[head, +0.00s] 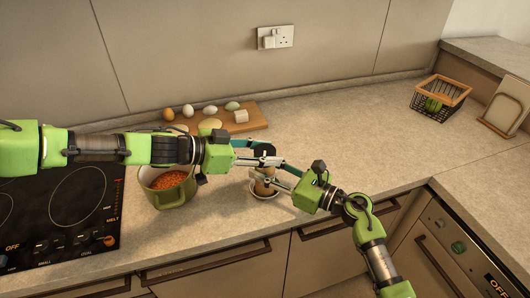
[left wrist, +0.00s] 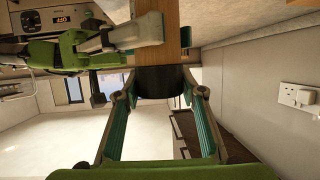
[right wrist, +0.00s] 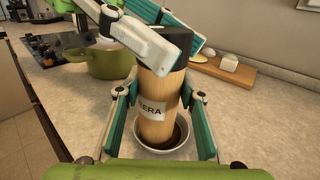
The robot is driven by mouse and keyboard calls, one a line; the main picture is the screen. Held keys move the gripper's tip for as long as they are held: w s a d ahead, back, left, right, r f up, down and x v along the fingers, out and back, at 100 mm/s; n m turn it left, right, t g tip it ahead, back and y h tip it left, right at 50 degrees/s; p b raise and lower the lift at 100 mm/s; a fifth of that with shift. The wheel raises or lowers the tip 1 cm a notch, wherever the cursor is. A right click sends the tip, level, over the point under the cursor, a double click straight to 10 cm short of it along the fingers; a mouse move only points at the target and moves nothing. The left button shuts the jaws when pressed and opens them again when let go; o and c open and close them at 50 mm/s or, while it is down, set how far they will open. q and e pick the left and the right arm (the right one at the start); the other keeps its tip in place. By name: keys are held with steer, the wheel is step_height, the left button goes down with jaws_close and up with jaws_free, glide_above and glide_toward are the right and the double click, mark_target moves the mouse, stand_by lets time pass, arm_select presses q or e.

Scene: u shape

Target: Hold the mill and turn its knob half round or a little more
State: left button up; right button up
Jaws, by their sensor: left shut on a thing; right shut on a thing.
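The mill is a pale wooden cylinder with a black knob (head: 265,151) on top and a label on its body (right wrist: 161,92). Its lower end is in or just over a small white bowl (right wrist: 176,152) with dark contents; I cannot tell whether it touches the bottom. My left gripper (head: 272,159) is shut on the black knob, which also shows between its fingers in the left wrist view (left wrist: 162,82). My right gripper (right wrist: 162,104) is shut on the wooden body below it. The two grippers are close together, left above right.
A green pot (head: 171,199) of orange-red food stands left of the mill, beside a black hob (head: 62,215). Behind is a wooden board (head: 250,117) with eggs and other food. A wire basket (head: 439,98) stands at the back right. The counter right of the mill is clear.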

mark_target(256, 149)
arm_select(q)
steer(key=m+g+h, duration=0.1)
steer(key=m+g, duration=0.2)
steer(key=g, duration=0.1)
steer(key=shift+w, duration=0.15)
steer(key=shift+d+m+g, duration=0.1)
steer(key=shift+m+g, duration=1.6)
steer(key=shift+g, duration=0.2)
steer(key=shift+r, duration=0.1)
steer(key=shift+m+g, duration=0.4)
steer(key=o, duration=1.1)
steer(key=shift+s, duration=0.2)
steer(key=shift+v, duration=3.85)
